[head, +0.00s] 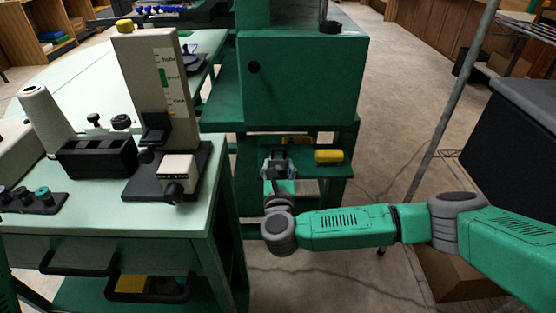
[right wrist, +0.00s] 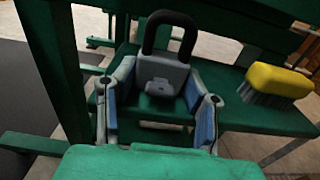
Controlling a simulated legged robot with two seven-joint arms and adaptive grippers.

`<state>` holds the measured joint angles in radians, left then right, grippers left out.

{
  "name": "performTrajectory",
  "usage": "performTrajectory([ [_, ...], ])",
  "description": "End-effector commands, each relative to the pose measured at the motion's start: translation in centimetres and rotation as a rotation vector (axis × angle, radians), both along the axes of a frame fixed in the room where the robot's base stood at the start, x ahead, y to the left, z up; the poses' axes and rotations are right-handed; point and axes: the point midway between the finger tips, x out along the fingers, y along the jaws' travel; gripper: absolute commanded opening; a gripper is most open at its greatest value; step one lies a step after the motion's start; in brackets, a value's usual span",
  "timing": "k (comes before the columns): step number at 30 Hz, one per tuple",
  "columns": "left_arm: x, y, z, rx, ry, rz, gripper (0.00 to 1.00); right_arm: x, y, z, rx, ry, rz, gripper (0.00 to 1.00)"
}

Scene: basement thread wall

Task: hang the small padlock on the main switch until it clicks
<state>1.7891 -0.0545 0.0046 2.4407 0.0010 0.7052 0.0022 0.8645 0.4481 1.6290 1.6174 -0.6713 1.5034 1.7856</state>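The small padlock (right wrist: 163,78) has a grey body and a thick black shackle pointing up. In the right wrist view it sits between the fingers of my right gripper (right wrist: 160,92), whose tips close on both sides of its body. In the head view my right gripper (head: 278,168) is small, in front of the green lower shelf, and the padlock there is hard to make out. My left gripper is out of view.
A yellow brush (head: 330,156) lies on the green shelf right of my right gripper; it also shows in the right wrist view (right wrist: 280,82). A pale-topped bench (head: 100,215) with devices stands left. A slanted grey pole (head: 452,100) stands right. Open floor lies between.

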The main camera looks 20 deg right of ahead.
Motion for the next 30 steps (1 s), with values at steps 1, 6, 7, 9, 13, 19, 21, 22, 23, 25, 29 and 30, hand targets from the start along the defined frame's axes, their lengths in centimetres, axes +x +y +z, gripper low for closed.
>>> performTrajectory([
  [1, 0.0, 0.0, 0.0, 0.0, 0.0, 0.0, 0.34, 0.0, 0.1, 0.0, -0.001, 0.0, 0.0, 0.1],
  [6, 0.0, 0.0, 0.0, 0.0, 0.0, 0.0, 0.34, 0.0, 0.2, 0.1, -0.004, 0.0, -0.001, 0.11],
  [7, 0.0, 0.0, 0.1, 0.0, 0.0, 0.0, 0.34, 0.0, 0.2, 0.2, -0.004, 0.0, -0.001, 0.11],
  [9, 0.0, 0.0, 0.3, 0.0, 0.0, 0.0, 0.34, 0.0, 0.3, 0.5, -0.005, -0.001, 0.0, 0.11],
  [13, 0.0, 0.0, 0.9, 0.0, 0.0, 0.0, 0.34, 0.0, 0.2, 1.5, -0.004, -0.002, 0.0, 0.11],
  [19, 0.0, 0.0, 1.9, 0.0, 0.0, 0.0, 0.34, 0.0, 0.1, 3.1, -0.002, 0.0, 0.0, 0.11],
  [21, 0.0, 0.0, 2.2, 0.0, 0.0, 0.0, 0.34, 0.0, 0.1, 3.7, -0.002, 0.0, 0.0, 0.11],
  [22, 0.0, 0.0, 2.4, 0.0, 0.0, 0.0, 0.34, 0.0, 0.1, 3.9, -0.001, -0.001, 0.0, 0.11],
  [23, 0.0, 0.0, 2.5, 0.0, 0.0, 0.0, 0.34, 0.0, 0.1, 4.2, -0.002, -0.002, 0.0, 0.11],
  [25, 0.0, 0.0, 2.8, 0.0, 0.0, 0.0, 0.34, 0.0, 0.2, 4.7, -0.003, -0.002, 0.0, 0.11],
  [29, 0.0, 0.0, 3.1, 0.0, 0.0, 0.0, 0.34, 0.0, 0.1, 5.2, -0.002, -0.001, -0.001, 0.11],
  [30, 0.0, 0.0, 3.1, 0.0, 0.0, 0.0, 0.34, 0.0, 0.2, 5.2, -0.003, -0.001, -0.001, 0.11],
])
